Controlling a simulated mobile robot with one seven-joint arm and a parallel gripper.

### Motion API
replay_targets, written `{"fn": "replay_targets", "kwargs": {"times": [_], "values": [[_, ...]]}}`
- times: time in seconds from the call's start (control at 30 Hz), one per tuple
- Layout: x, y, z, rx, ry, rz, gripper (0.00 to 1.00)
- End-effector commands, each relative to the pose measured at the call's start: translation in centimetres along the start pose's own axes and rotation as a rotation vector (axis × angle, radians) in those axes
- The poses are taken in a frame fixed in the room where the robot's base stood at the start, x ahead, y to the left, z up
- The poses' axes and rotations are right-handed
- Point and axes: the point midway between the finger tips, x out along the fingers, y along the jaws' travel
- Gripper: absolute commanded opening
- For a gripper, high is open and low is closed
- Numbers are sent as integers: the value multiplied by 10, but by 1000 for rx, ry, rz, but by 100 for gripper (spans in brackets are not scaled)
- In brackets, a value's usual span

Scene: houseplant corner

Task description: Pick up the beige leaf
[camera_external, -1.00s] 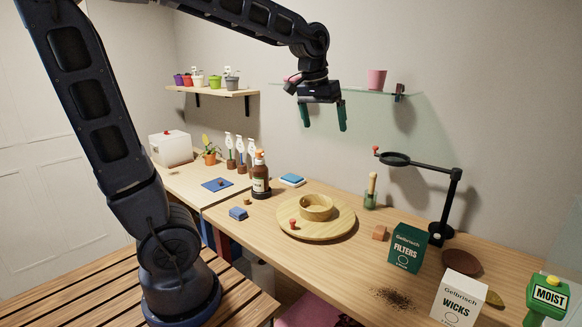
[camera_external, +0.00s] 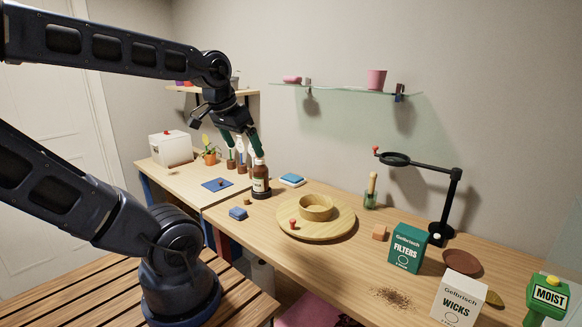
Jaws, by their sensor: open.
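I cannot make out a clearly beige leaf. A small olive-brown leaf-like piece (camera_external: 495,299) lies on the table at the far right, partly behind the white wicks box (camera_external: 459,298). My gripper (camera_external: 238,148) is open and empty, with its green fingers pointing down.
A potted plant (camera_external: 209,150) and a white box (camera_external: 171,149) stand at the left. A round wooden board (camera_external: 335,229) with a ring is mid-table. A green filters box (camera_external: 407,248), a black stand (camera_external: 441,232) and a green moist bottle (camera_external: 547,300) crowd the right.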

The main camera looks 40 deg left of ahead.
Motion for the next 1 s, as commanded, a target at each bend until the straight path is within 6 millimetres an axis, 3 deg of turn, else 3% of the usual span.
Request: {"fn": "replay_targets", "kwargs": {"times": [0.23, 0.37, 0.67, 0.83, 1.0], "values": [[0, 0, 0, 0, 0, 0, 100], [0, 0, 0, 0, 0, 0, 76], [0, 1, -2, -1, -1, 1, 76], [-2, 10, -23, -9, -23, 15, 76], [-3, 31, -64, -27, -68, 42, 76]]}}
